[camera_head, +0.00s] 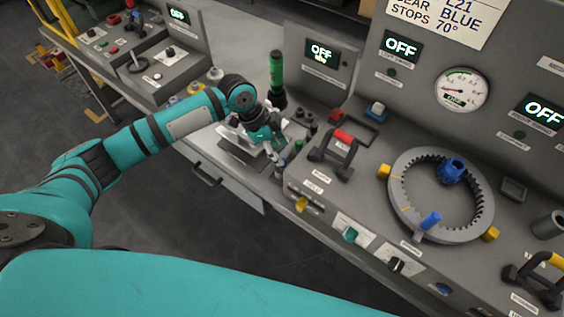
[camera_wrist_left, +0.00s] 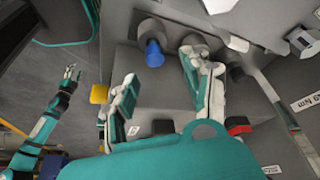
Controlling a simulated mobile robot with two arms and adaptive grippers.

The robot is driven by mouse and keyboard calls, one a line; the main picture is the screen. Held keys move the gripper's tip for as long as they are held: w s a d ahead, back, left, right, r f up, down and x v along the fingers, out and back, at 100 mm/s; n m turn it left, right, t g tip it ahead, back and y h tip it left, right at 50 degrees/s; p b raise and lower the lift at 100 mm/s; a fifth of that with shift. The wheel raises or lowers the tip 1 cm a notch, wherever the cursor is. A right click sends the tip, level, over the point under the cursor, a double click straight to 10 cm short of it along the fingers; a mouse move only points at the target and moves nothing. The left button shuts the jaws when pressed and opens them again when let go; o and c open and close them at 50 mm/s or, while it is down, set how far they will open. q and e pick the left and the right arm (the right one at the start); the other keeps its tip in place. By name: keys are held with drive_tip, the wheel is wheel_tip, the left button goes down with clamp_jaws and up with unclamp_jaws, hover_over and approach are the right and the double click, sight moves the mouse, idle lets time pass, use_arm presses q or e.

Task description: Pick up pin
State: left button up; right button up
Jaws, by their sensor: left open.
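My left gripper (camera_head: 279,163) is at the near left end of the console, over a gap in the worktop. In the left wrist view its two fingers (camera_wrist_left: 165,98) stand wide apart with nothing between their tips. A blue pin-like piece in a grey collar (camera_wrist_left: 154,53) sticks out just beyond the fingertips, between them. A second grey collar is partly hidden behind the right finger. Small upright green and dark pins (camera_head: 298,146) stand close right of the gripper in the head view. I cannot tell which piece is the pin. A small far gripper (camera_wrist_left: 73,73), apparently my right one, hangs over the floor.
A tall green-handled post (camera_head: 276,72) stands behind my left gripper. A handle with a red grip (camera_head: 343,137) is to its right. Farther right is a toothed ring (camera_head: 400,205) with blue pegs (camera_head: 430,220) and a gauge (camera_head: 462,89). Upright panels close off the back.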

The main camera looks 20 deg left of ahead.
sight(282, 167)
use_arm(q)
drive_tip(key=x, duration=0.1)
drive_tip(key=p+x, duration=0.1)
drive_tip(key=x, duration=0.2)
drive_tip(key=shift+s+a+f, duration=0.2)
drive_tip(key=shift+s+f, duration=0.05)
drive_tip(key=shift+f, duration=0.1)
drive_tip(key=shift+d+f, duration=0.1)
drive_tip(key=shift+f, duration=0.15)
drive_tip(key=c, duration=0.6)
clamp_jaws()
use_arm(e)
drive_tip(key=shift+s+d+r, duration=0.2)
drive_tip(key=shift+s+r, duration=0.6)
drive_tip(key=shift+s, duration=0.15)
